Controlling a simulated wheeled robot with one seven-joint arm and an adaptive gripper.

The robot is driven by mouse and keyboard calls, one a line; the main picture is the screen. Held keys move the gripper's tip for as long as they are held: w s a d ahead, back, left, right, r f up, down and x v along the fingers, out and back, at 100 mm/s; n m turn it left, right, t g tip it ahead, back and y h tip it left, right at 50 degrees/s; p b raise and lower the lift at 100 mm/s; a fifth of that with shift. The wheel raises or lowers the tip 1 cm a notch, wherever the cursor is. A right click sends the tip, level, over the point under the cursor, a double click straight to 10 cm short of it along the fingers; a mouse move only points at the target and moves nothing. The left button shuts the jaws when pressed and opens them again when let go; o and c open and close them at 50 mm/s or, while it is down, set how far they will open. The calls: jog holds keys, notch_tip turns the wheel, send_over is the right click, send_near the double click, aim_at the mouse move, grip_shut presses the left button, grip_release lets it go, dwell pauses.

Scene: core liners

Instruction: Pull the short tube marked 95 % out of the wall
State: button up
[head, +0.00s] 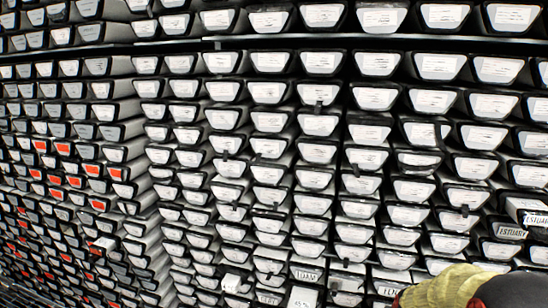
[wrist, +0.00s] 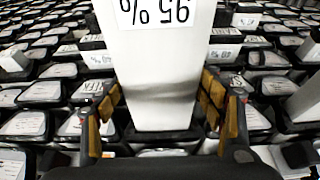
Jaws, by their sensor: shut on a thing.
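The short tube marked 95 % (wrist: 165,70) is a white block-like tube in the middle of the wrist view. Its black lettering appears upside down near the top edge of the picture. My gripper (wrist: 164,105) is shut on this tube, with a tan-padded finger on each side. The tube's lower end meets a dark rim among the wall's tube ends; I cannot tell how much of it is still inside the wall. In the head view I cannot pick out this tube with certainty, and the gripper's fingers do not show clearly.
A wall of stacked tubes (head: 270,120) with pale labelled ends and dark rims fills the head view. Some ends at the left are orange (head: 75,181). Several white pieces stick out, one marked ESTUARI (head: 510,231) at the right. Neighbouring tubes crowd both fingers.

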jog(key=shift+r, duration=0.1)
dwell(0.3)
jog(key=shift+s+a+b, duration=0.15)
jog(key=shift+s+a, duration=0.4)
jog(key=shift+s, duration=1.35)
jog(key=shift+s+a+b, duration=0.1)
jog(key=shift+s+a, duration=0.45)
jog(key=shift+s, duration=1.4)
jog(key=shift+s+a+b, duration=0.15)
jog(key=shift+s+a, duration=0.4)
jog(key=shift+s, duration=1.55)
